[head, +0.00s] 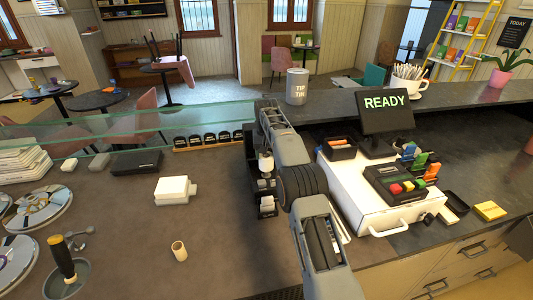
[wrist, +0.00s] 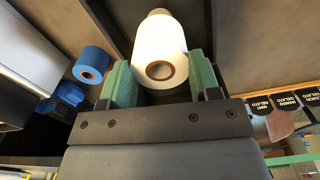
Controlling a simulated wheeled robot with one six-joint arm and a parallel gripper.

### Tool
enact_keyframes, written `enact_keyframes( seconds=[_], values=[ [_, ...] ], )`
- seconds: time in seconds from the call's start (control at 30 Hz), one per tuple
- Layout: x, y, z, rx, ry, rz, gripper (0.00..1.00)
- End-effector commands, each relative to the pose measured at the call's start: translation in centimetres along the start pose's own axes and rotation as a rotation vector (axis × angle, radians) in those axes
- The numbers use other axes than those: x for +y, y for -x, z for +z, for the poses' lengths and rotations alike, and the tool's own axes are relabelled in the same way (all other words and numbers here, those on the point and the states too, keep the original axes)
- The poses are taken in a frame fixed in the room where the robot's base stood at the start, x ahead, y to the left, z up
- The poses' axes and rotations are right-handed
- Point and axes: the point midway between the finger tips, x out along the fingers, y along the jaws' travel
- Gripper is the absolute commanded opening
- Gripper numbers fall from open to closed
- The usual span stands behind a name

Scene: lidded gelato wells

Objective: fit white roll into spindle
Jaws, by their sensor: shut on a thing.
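The white roll (wrist: 158,42) is between the two green finger pads of my gripper (wrist: 160,85) in the wrist view, with its brown core facing the camera. My gripper (head: 266,185) is shut on it and hangs over the dark counter, left of the white cash register, in the head view. The roll shows there only as a small pale patch (head: 266,162), partly hidden by the gripper. I cannot pick out the spindle clearly in either view. A short tan tube (head: 179,250) stands on the counter, apart from my gripper.
The white cash register (head: 345,200) stands to the right of my arm. A blue roll (wrist: 91,63) shows at left in the wrist view. A white box (head: 172,189) and round metal lids (head: 38,207) lie to the left. Counter around the tube is bare.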

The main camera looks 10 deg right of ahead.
Motion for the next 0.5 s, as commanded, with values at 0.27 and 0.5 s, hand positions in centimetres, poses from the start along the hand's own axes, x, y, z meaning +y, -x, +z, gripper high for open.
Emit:
enact_keyframes(
  seconds=[0.27,0.5],
  values=[
    [0.0,-0.7,0.0,0.0,0.0,0.0,0.28],
    [0.0,-1.2,0.0,0.001,0.0,0.0,0.28]
  ],
)
